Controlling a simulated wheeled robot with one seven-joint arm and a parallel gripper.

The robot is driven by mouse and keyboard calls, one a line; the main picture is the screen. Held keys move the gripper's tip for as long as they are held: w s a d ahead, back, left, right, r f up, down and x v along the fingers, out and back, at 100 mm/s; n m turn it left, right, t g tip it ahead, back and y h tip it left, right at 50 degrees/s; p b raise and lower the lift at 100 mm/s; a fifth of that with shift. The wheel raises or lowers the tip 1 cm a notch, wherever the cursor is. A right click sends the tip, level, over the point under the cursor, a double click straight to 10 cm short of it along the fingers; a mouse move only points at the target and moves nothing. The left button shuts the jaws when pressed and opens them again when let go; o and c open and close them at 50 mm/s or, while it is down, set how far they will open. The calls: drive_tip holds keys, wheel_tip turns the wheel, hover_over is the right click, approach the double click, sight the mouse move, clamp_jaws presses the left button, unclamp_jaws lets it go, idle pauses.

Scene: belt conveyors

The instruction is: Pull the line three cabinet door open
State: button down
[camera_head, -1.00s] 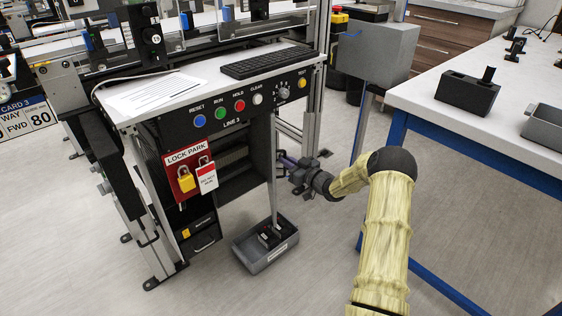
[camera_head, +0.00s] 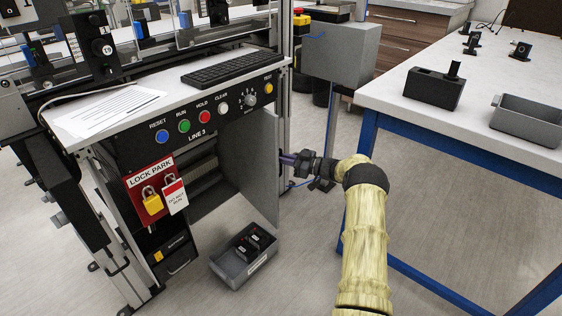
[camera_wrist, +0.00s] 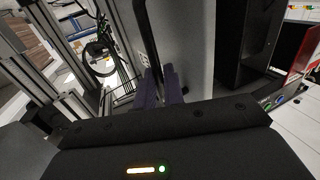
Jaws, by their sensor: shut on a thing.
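The line three cabinet (camera_head: 212,150) stands under the LINE 3 panel (camera_head: 200,127). Its grey door (camera_head: 252,165) is swung well out at the right side of the opening, and the dark interior shows. My gripper (camera_head: 286,160) is at the door's outer face, near its free edge, shut on the door handle. The handle itself is mostly hidden in the head view. In the wrist view, my two dark fingers (camera_wrist: 160,88) reach to a dark upright bar (camera_wrist: 148,40) beside the pale door face (camera_wrist: 186,40).
A grey bin (camera_head: 240,268) with dark parts is on the floor below the door. A lock park board (camera_head: 148,183) hangs left of the opening. Some floor between is clear.

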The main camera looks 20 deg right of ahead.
drive_tip(key=shift+w+a+r, duration=0.1)
drive_tip(key=shift+w+r, duration=0.15)
drive_tip(key=shift+w, duration=0.05)
drive_tip(key=c, duration=1.5)
unclamp_jaws()
drive_tip(key=shift+f, duration=0.15)
drive_tip(key=shift+s+d, duration=0.1)
drive_tip(key=shift+d, duration=0.15)
drive_tip(key=p+v, duration=0.4)
drive_tip(key=v, duration=1.3)
